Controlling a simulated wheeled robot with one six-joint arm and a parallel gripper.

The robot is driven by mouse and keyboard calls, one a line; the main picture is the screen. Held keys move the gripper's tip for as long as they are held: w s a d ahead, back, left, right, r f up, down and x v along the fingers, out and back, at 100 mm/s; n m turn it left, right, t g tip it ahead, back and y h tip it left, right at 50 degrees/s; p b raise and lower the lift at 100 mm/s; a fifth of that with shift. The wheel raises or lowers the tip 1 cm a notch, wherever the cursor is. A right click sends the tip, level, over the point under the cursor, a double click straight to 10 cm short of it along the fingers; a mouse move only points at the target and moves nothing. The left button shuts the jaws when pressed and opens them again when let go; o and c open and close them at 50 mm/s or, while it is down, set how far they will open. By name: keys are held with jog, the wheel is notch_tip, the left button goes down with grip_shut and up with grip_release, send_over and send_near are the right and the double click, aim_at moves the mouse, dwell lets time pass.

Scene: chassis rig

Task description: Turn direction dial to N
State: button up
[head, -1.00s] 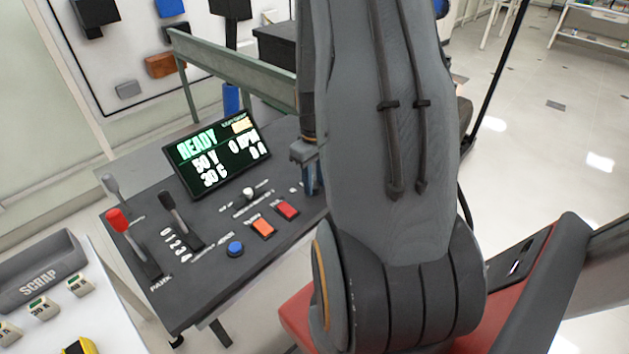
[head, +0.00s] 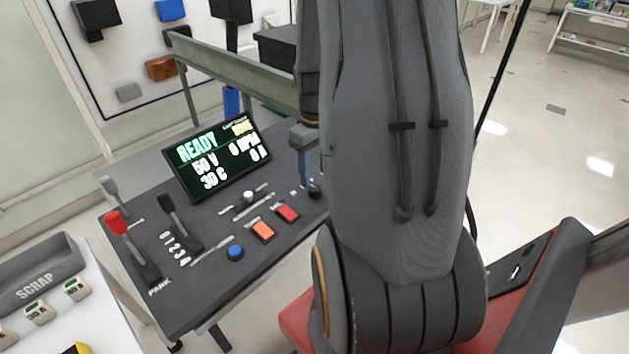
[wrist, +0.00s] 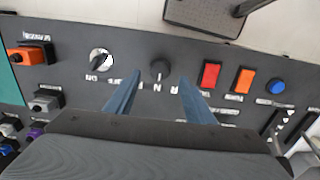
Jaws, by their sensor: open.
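The direction dial (wrist: 160,70) is a round black knob on the dark console, with the letters R, N and F printed upside down below it in the wrist view. Which letter it points to I cannot tell. In the head view the dial (head: 316,188) sits at the console's right side, partly hidden by my arm. My gripper (wrist: 159,79) is open, with its two blue fingers to either side of the dial in the wrist view. Nothing is between them except the view of the knob; contact is not visible. In the head view my gripper (head: 303,168) is partly hidden.
A red button (wrist: 210,74) and an orange button (wrist: 243,80) are right of the dial, then a blue button (wrist: 277,87). A black-and-white knob (wrist: 101,60) is on its left. The screen (head: 217,157) reads READY and 0 RPM. Levers (head: 130,240) stand at the console's left.

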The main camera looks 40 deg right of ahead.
jog(key=shift+r, duration=1.4)
jog(key=s+a+r, duration=0.2)
jog(key=a, duration=1)
jog(key=s+a+r+t, duration=0.1)
jog(key=a+r, duration=0.1)
jog(key=a, duration=1)
jog(key=shift+s+a+r+m, duration=0.3)
jog(key=shift+s+a+m, duration=0.1)
